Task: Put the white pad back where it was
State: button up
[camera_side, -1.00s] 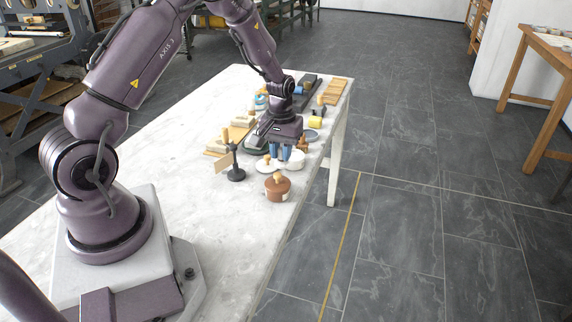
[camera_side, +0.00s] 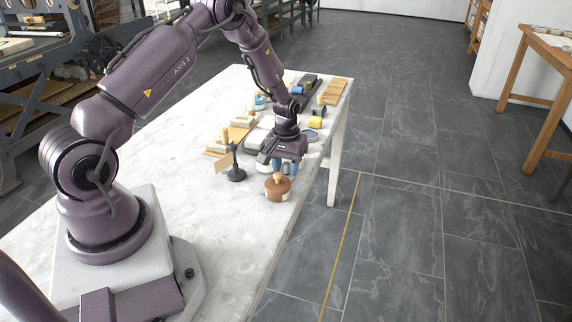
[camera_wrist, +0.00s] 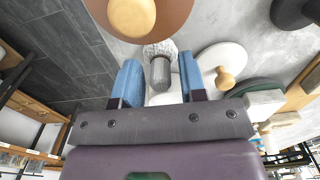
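My gripper (camera_wrist: 158,72) is low over the table's right edge, with its blue fingers apart. A grey upright handle on a small woolly white pad (camera_wrist: 158,48) stands between the fingers, with a gap visible on the right finger's side. A flat white round pad with a wooden knob (camera_wrist: 207,58) lies just right of the fingers in the wrist view. I cannot tell which of the two is the task's white pad. Another white surface (camera_wrist: 167,97) shows partly between the fingers. In the side view my gripper (camera_side: 282,167) hides most of these.
A brown round pad with a wooden knob (camera_side: 277,190) sits close in front of my gripper. The marble table's (camera_side: 150,160) left part is clear.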

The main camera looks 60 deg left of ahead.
aim_at(286, 163)
jog(key=shift+o, duration=0.2)
jog(key=s+d+r+m+t, duration=0.1)
jog(key=d+r, duration=0.2)
jog(key=r, duration=0.9)
jog(key=s+d+r+m+t, duration=0.1)
jog(key=d+r, duration=0.3)
jog(key=r, duration=0.7)
jog(key=s+d+r+m+t, duration=0.1)
jog(key=s+d+r+m, duration=0.2)
jog(key=s, duration=0.6)
jog(key=s+d+r+m+t, duration=0.2)
jog(key=s+d+r+m, duration=0.2)
jog(key=s+d, duration=0.5)
notch_tip(286, 163, up, 3)
jog(key=shift+d+f+t, duration=0.15)
jog(key=shift+d+t, duration=0.05)
jog(key=shift+t, duration=0.1)
